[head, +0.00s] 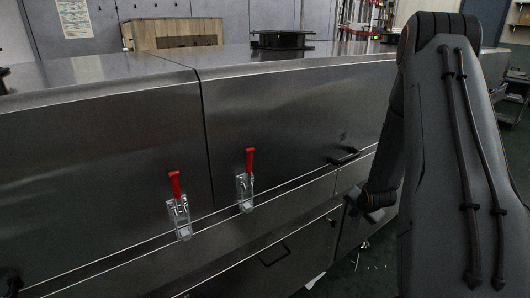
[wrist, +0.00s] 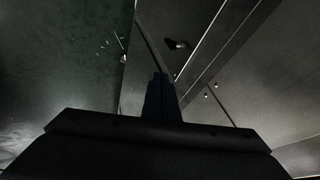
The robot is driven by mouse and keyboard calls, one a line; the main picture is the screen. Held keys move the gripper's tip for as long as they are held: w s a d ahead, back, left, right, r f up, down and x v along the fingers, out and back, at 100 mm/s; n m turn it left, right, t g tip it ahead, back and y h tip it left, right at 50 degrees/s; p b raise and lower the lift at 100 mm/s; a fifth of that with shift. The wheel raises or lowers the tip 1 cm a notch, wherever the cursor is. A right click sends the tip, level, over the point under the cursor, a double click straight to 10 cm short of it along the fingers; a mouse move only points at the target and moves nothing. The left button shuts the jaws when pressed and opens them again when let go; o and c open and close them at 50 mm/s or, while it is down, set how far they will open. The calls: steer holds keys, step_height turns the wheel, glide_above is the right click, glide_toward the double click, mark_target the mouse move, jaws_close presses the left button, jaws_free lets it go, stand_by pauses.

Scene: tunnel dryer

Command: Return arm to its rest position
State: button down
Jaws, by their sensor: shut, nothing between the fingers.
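My arm (head: 455,150) stands raised and bent at the right of the head view, with its far end hanging low beside the dryer's front. My gripper (wrist: 159,80) shows dark in the middle of the wrist view, its fingers shut with nothing between them. The steel tunnel dryer (head: 100,140) fills the left and middle of the head view. In the wrist view, the gripper appears against the dryer's lower panels (wrist: 240,85); I cannot tell the exact gap.
Two latches with red handles, one left (head: 176,188) and one right (head: 249,165), stand on the dryer front. A black hood handle (head: 343,158) and a lower panel handle (head: 272,254) stick out. A wooden crate (head: 175,32) is behind. Dark floor (wrist: 60,60) looks open beside the dryer.

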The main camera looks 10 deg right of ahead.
steer(key=s+a+r+n+g+p, duration=0.1)
steer(key=s+a+r+n, duration=0.15)
steer(key=a+r, duration=0.3)
steer(key=s+a+r+n+g+y+p, duration=0.1)
steer(key=s+a+r+n, duration=0.15)
steer(key=a+r, duration=0.35)
steer(key=s+a+r+n+g+p, duration=0.1)
steer(key=s+a+r, duration=0.3)
steer(key=a, duration=0.3)
steer(key=s+a+r+n+g+p, duration=0.1)
steer(key=s+a+r+n+g, duration=0.1)
steer(key=s+a+r, duration=0.3)
steer(key=s+a+r+n+g+y+p, duration=0.1)
steer(key=s+a+r+n, duration=0.3)
steer(key=s+a, duration=0.4)
steer(key=s+g, duration=0.1)
steer(key=s, duration=0.3)
steer(key=shift+s+a+r+n, duration=0.3)
steer(key=shift+s+r, duration=0.05)
